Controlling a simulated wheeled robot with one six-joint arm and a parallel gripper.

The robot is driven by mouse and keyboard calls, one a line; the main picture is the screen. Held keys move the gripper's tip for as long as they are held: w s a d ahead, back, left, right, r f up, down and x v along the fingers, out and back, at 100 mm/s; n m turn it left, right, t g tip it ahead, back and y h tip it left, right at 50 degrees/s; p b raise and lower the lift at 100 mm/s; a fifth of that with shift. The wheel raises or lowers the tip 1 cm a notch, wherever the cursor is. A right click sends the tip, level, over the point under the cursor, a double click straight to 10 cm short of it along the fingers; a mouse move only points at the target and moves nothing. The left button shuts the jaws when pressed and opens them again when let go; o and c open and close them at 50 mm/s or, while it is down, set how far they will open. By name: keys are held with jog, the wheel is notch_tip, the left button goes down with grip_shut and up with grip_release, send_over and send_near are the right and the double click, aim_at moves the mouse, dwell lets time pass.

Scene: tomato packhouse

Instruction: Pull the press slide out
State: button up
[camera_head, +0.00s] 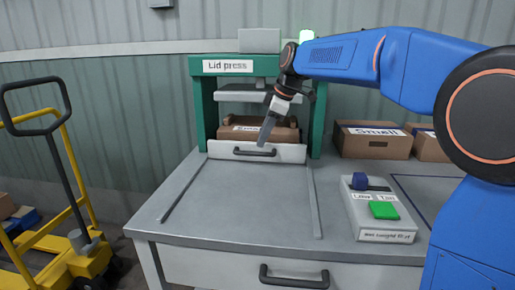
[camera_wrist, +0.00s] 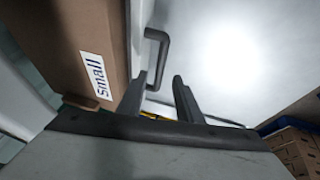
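The press slide (camera_head: 285,154) is a pale drawer-like front low in the green lid press (camera_head: 200,110), close against the press frame, with a dark bar handle (camera_head: 254,151). The handle shows in the wrist view (camera_wrist: 163,48), just beyond and partly between my fingertips. My gripper (camera_head: 264,142) points down at the handle's right part; in the wrist view my gripper (camera_wrist: 158,82) has its two fingers apart. I cannot tell whether either finger touches the handle. A cardboard box marked "Small" (camera_head: 228,134) sits on the slide, under the press plate; it also shows in the wrist view (camera_wrist: 92,35).
The grey bench top (camera_head: 235,205) in front of the slide is clear between two rails (camera_head: 314,200). A control box (camera_head: 385,220) with a green button stands at right. More boxes (camera_head: 372,142) stand behind it. A yellow trolley (camera_head: 85,262) is at left.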

jog(key=shift+x, duration=2.85)
grip_shut()
